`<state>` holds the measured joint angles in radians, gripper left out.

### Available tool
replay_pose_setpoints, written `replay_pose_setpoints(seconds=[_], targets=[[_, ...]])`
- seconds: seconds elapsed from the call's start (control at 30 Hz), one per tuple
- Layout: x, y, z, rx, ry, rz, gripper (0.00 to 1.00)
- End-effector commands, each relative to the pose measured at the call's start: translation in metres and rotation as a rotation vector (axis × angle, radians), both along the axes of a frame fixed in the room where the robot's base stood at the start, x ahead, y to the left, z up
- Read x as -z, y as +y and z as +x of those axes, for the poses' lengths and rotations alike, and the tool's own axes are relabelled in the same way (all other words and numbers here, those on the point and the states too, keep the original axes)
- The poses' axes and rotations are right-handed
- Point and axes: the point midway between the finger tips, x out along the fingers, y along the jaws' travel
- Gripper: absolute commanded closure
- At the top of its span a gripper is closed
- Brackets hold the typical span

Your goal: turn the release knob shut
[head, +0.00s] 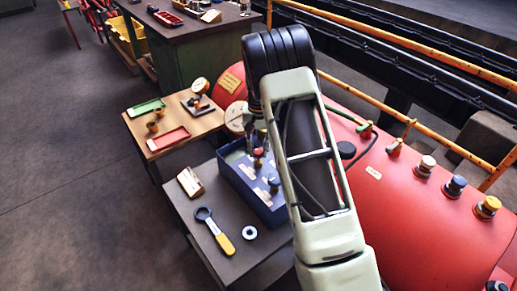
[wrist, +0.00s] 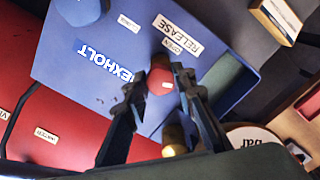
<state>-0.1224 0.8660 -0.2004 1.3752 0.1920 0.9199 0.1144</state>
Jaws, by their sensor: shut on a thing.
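The blue box (head: 268,208) stands on the dark table beside the red boiler, and its top face fills much of the wrist view (wrist: 120,40). The release knob (wrist: 160,82) is red with a small pale mark. It sits by the RELEASE label and a smaller tag that seems to read OPEN. My gripper (wrist: 158,88) has a finger on each side of the knob and is shut on it. In the head view the knob (head: 258,153) shows small below my wrist, and my arm hides part of the box.
A second blue knob (wrist: 82,8) sits on the same face. The red boiler (head: 400,215) with several valves is at right.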

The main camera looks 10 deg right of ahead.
Motion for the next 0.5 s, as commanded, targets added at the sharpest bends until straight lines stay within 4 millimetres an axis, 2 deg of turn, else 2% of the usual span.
replay_pose_setpoints(seconds=[0.2, 0.5], targets=[[-0.0013, 0.0005, 0.0008, 0.177, -0.002, -0.001, 1.0], [-0.001, 0.0004, 0.0011, 0.344, -0.003, -0.001, 1.0]])
